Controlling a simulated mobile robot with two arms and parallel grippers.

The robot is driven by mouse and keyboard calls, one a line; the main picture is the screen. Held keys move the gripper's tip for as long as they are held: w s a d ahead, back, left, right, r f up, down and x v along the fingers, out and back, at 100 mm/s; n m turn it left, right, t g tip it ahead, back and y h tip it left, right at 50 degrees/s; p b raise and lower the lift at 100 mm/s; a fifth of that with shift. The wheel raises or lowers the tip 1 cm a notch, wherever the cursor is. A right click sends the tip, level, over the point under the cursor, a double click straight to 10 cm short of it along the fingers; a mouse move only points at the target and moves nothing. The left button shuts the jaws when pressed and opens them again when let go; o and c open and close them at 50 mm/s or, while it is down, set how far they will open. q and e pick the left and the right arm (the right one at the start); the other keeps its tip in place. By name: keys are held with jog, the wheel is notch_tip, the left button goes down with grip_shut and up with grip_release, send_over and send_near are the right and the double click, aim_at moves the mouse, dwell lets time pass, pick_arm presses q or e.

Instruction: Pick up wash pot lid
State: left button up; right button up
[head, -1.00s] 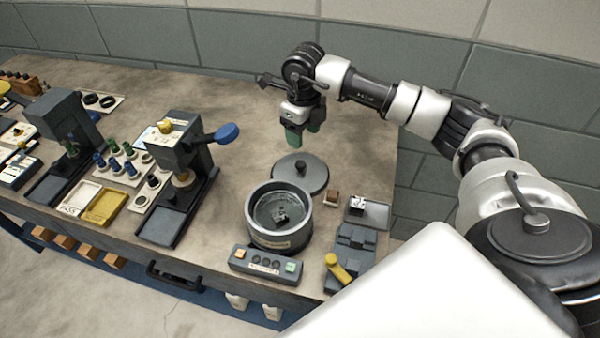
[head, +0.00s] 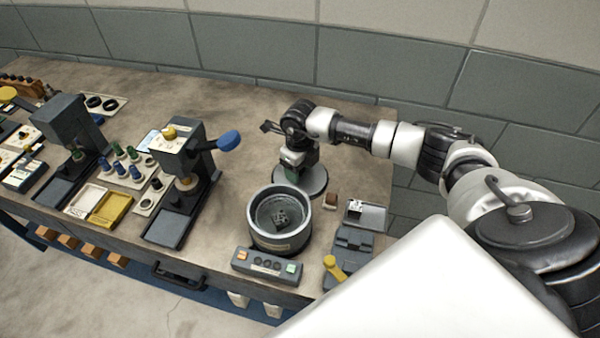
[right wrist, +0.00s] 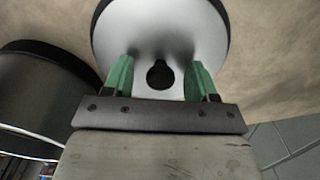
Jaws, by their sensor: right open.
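The wash pot lid (head: 312,184) is a round grey disc lying on the bench just behind the wash pot (head: 255,226). In the right wrist view the lid (right wrist: 160,30) shows as a pale disc with a dark knob (right wrist: 160,75) at its middle. My right gripper (head: 291,176) is over the lid and hides its knob in the head view. In the right wrist view its green fingers (right wrist: 160,82) stand open, one on each side of the knob, with gaps to it. The open wash pot holds a small dark part. My left gripper is not in view.
A control box (head: 267,264) with buttons stands in front of the pot. A small brown block (head: 330,201) and a grey fixture (head: 352,242) are to its right. A press with a blue handle (head: 229,140) stands to the left. The bench behind is clear.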

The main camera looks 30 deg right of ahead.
jog(key=shift+c, duration=0.3)
jog(key=c, duration=1)
jog(key=shift+w+r, duration=0.1)
jog(key=shift+r, duration=0.05)
